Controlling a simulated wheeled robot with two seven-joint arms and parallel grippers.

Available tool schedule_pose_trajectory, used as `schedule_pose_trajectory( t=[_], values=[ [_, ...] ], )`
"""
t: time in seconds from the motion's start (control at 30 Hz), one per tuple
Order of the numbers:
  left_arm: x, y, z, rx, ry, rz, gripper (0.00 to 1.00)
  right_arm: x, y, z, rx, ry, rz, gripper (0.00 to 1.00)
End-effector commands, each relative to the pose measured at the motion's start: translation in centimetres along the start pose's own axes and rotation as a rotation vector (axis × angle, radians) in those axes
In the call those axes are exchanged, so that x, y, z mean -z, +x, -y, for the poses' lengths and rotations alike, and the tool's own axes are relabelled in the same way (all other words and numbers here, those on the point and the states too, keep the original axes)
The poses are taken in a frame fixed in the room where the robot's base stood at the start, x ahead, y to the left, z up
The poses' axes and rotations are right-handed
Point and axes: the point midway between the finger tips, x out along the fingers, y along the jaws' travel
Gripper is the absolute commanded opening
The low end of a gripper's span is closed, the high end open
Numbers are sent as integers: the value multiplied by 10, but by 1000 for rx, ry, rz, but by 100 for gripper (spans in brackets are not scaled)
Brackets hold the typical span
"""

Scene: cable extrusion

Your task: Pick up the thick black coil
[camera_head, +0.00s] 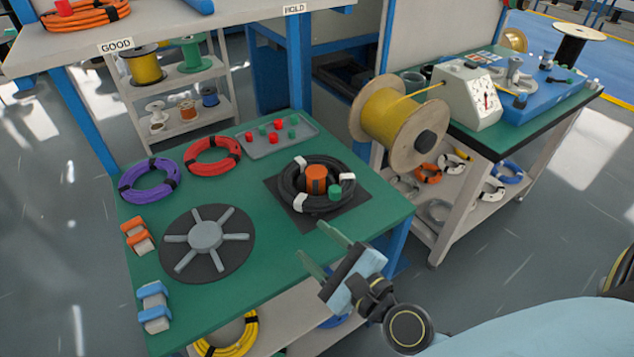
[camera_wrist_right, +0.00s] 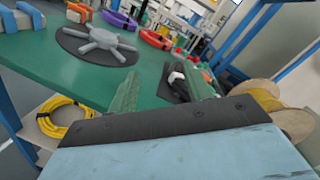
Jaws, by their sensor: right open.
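The thick black coil (camera_head: 294,192) lies on a dark square mat (camera_head: 278,210) on the right part of the green table. It has white ties around it, and an orange cylinder (camera_head: 316,176) and a small green piece (camera_head: 334,192) stand inside its ring. My right gripper (camera_head: 322,248) is open and empty, off the table's front edge and short of the coil. In the right wrist view, its two green fingers (camera_wrist_right: 165,95) are apart, and the coil (camera_wrist_right: 177,77) is partly hidden behind the right finger. My left gripper is not in view.
The green table (camera_head: 215,310) also bears a purple coil (camera_head: 127,194), a red coil (camera_head: 190,163), a grey spoked wheel (camera_head: 206,236) and a grey tray (camera_head: 262,150) of small red and green pieces. A shelf (camera_head: 220,28) overhangs its back. A yellow spool (camera_head: 370,120) stands to the right.

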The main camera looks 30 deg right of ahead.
Motion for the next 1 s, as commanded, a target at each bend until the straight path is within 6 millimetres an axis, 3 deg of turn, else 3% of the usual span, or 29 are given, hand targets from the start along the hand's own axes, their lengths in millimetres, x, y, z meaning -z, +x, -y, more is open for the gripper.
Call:
schedule_pose_trajectory(
  t=[0.1,0.3,0.47,0.8,1.0],
  values=[
    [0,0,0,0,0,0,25,28,-4,24,175,319,-66,50],
    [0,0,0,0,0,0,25,64,-16,43,371,636,-131,50],
    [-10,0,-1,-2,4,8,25,73,-8,51,412,695,-140,50],
    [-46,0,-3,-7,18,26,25,88,45,70,409,690,-140,50],
    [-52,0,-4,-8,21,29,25,92,57,73,407,689,-140,50]
  ],
)
